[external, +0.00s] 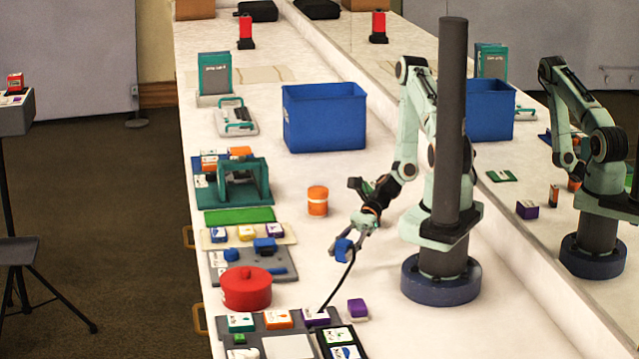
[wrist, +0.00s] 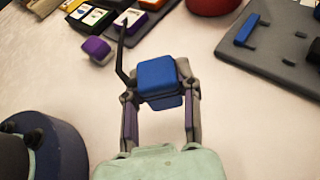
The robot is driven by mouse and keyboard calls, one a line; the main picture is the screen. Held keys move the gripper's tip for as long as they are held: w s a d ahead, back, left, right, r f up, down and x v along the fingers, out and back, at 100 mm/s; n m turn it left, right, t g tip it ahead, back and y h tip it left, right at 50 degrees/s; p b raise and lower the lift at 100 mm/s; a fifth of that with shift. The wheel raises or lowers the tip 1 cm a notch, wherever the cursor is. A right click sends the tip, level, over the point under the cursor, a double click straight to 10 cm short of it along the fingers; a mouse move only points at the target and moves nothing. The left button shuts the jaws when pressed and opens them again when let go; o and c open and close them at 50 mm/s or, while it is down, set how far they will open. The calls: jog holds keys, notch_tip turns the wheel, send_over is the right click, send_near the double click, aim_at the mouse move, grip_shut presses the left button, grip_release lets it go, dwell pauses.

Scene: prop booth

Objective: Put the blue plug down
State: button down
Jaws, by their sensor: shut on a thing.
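My gripper (external: 350,245) is shut on the blue plug (external: 342,249), left of my base over the white table. In the wrist view the blue plug (wrist: 156,76) sits between the two fingers of my gripper (wrist: 161,92). A black cable (external: 345,279) runs from the plug down to the grey tray at the front; it also shows in the wrist view (wrist: 121,60). The plug looks a little above the table, but the exact gap cannot be told. A grey board (external: 284,258) with blue pieces (external: 265,244) lies left of the gripper.
A red pot (external: 246,290) and a grey tray (external: 252,340) with coloured boxes stand at the front left. A purple block (external: 357,309) lies beside the tray. An orange jar (external: 317,201) and blue bin (external: 325,117) stand farther back. Bare table surrounds the gripper. A mirror lines the right.

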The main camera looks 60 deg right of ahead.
notch_tip(320, 180, up, 7)
notch_tip(320, 180, up, 7)
jog(key=m+t+h, duration=1.2)
jog(key=m+h, duration=0.7)
jog(key=m, duration=0.4)
send_over(304, 187)
jog(key=f, duration=1.4)
jog(key=shift+s+a, duration=0.2)
jog(key=shift+s, duration=0.05)
jog(key=shift+w+d+f, duration=0.1)
jog(key=shift+f, duration=0.8)
jog(key=shift+w+d+f, duration=0.1)
jog(key=shift+f, duration=0.8)
